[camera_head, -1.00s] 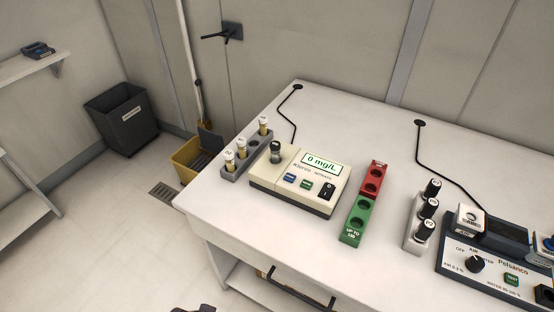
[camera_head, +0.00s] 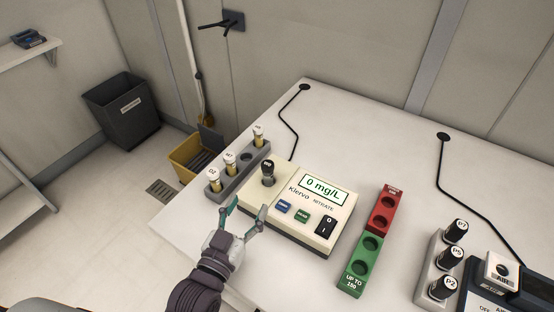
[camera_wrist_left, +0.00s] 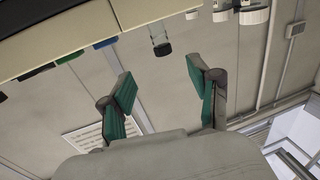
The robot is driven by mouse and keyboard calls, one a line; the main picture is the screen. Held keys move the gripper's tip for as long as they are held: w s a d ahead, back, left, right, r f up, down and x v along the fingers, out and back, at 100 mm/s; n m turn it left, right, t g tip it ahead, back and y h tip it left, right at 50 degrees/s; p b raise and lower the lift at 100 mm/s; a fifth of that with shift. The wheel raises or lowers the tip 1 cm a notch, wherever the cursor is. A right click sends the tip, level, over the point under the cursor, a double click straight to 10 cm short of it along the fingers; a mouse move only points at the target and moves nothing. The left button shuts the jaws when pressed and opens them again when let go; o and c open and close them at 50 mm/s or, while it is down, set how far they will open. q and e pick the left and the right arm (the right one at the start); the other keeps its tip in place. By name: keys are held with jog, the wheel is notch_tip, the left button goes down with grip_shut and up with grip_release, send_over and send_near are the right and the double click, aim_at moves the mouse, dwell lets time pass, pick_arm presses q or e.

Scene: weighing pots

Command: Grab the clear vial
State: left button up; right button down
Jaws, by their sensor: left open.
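The clear vial (camera_head: 268,178) has a dark cap and stands at the left end of the cream nitrate meter (camera_head: 330,228), whose screen reads 0 mg/L. In the left wrist view the vial (camera_wrist_left: 158,32) appears upside down, cap toward the gripper and centred between the fingers. My left gripper (camera_head: 245,210) is open and empty, in front of the meter's left end in the head view. Its green-padded fingers (camera_wrist_left: 160,78) also show in the left wrist view, apart from the vial. My right gripper is not in view.
A grey rack (camera_head: 240,176) with several white-capped yellow vials stands left of the meter. A red and green holder (camera_head: 371,248) is on its right. Black-capped vials in a pale rack (camera_head: 433,262) and a dark device (camera_head: 486,287) stand farther right.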

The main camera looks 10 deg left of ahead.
aim_at(265, 169)
pick_arm(q)
jog(key=w, duration=0.4)
jog(key=w+d+p, duration=0.1)
jog(key=w, duration=0.1)
jog(key=shift+d+r, duration=0.1)
jog(key=shift+r, duration=0.25)
jog(key=w, duration=0.3)
jog(key=shift+w+d+r+p, duration=0.1)
jog(key=shift+d+r+p, duration=0.1)
jog(key=shift+r+p, duration=0.15)
jog(key=shift+w+d+f, duration=0.15)
jog(key=shift+w, duration=1.05)
jog(key=shift+w+d, duration=0.1)
jog(key=shift+w, duration=0.3)
jog(key=c, duration=1)
grip_shut()
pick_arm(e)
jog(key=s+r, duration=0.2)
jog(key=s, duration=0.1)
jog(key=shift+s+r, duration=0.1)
pick_arm(q)
jog(key=shift+p, duration=0.3)
